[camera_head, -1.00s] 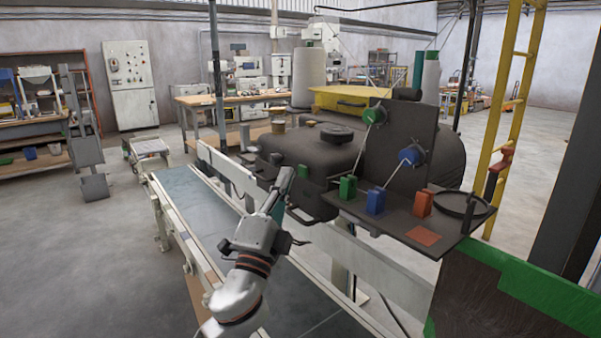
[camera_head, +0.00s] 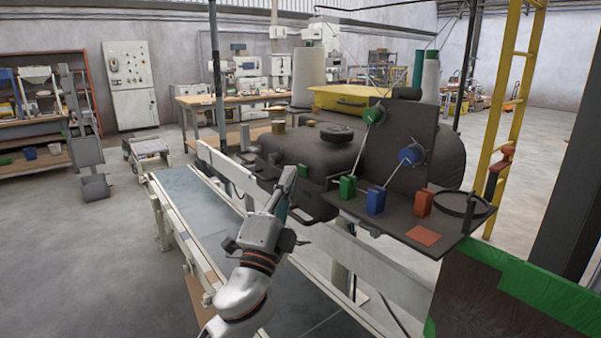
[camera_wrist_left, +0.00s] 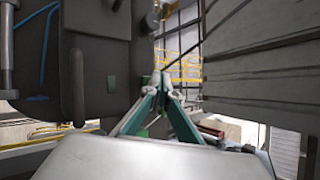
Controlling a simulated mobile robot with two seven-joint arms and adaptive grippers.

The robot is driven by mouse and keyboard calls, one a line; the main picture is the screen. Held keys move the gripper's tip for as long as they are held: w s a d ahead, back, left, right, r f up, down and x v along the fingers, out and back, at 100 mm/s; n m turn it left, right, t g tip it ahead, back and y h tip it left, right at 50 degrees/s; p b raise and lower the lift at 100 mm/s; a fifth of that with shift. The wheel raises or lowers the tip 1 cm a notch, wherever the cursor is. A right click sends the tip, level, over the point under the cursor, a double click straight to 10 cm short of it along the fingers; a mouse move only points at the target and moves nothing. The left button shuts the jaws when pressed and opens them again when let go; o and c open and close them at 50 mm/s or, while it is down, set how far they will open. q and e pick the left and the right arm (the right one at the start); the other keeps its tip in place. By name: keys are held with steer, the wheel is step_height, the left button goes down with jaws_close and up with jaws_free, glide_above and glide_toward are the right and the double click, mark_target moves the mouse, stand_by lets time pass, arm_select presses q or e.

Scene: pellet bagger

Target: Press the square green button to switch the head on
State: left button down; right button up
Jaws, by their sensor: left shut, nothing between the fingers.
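A small green square (camera_head: 303,171), which looks like the button, shows on the near side of the dark machine (camera_head: 325,205). My left gripper (camera_head: 289,174) is shut and empty, pointing away from me over the conveyor's far rail. Its tip appears just left of the green square; I cannot tell whether they touch. My right gripper is out of view.
A dark shelf (camera_head: 395,222) to the right carries green (camera_head: 348,187), blue (camera_head: 376,200) and orange (camera_head: 423,202) blocks and a black ring. The conveyor (camera_head: 200,205) with its pale rails lies below my left arm. A yellow ladder (camera_head: 508,85) stands at right.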

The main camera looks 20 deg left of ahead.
arm_select(q)
steer(key=shift+w+d, duration=0.25)
steer(key=shift+w, duration=0.2)
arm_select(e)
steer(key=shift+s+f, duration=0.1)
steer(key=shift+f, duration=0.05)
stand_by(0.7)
arm_select(q)
steer(key=shift+s+a, duration=0.1)
steer(key=shift+s, duration=0.05)
steer(key=shift+s+a, duration=0.4)
steer(key=shift+s, duration=0.3)
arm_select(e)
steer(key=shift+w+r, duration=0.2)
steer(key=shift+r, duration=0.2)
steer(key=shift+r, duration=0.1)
arm_select(q)
steer(key=s+a+p, duration=0.1)
steer(key=s+a, duration=0.2)
steer(key=s, duration=0.2)
steer(key=shift+p, duration=0.3)
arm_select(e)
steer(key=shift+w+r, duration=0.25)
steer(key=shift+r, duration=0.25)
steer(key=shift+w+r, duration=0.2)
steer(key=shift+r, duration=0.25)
